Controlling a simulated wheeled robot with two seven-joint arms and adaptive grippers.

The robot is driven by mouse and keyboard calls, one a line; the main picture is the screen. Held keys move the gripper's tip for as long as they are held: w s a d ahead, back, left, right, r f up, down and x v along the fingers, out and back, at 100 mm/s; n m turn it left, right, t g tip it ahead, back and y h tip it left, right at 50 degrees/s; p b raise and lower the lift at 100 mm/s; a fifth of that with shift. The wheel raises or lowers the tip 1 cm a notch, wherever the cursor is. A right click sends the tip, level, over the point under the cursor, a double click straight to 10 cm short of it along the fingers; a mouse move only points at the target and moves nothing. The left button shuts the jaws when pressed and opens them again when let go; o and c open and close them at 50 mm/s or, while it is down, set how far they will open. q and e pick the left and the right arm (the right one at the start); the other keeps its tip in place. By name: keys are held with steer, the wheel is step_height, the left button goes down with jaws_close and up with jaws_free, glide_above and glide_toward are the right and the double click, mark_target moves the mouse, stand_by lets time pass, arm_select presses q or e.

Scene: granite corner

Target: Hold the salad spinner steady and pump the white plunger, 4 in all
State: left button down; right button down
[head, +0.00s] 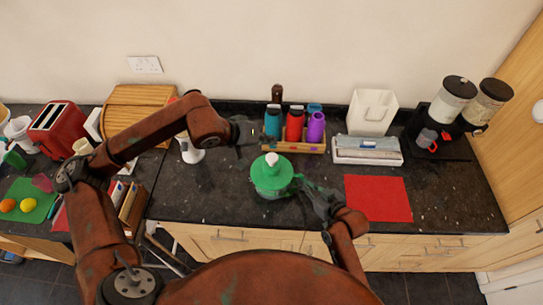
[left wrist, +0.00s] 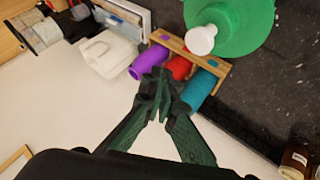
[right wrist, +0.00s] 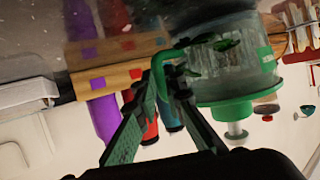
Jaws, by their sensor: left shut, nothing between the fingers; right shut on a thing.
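The salad spinner has a green lid (head: 270,178) and a clear bowl (right wrist: 235,75), and it stands upright on the dark counter. Its white plunger (head: 271,159) sticks up from the lid's centre; it also shows in the left wrist view (left wrist: 201,40). My right gripper (head: 312,190) is at the spinner's right side, shut on its green handle (right wrist: 160,65). My left gripper (head: 247,130) is shut and empty, above the counter, behind and left of the plunger and apart from it. In the left wrist view its closed fingertips (left wrist: 158,82) show with nothing between them.
A wooden rack (head: 294,148) with teal, red and purple bottles stands close behind the spinner. A red mat (head: 378,198) lies to the right. A white container (head: 372,112) and dispensers (head: 452,101) are at the back right. A red toaster (head: 58,128) is far left.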

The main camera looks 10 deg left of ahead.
mark_target(270, 158)
arm_select(q)
steer(key=shift+r, duration=0.1)
step_height(270, 158, up, 4)
steer(key=shift+f, duration=0.2)
stand_by(0.3)
steer(key=shift+f, duration=4.4)
steer(key=shift+f, duration=0.4)
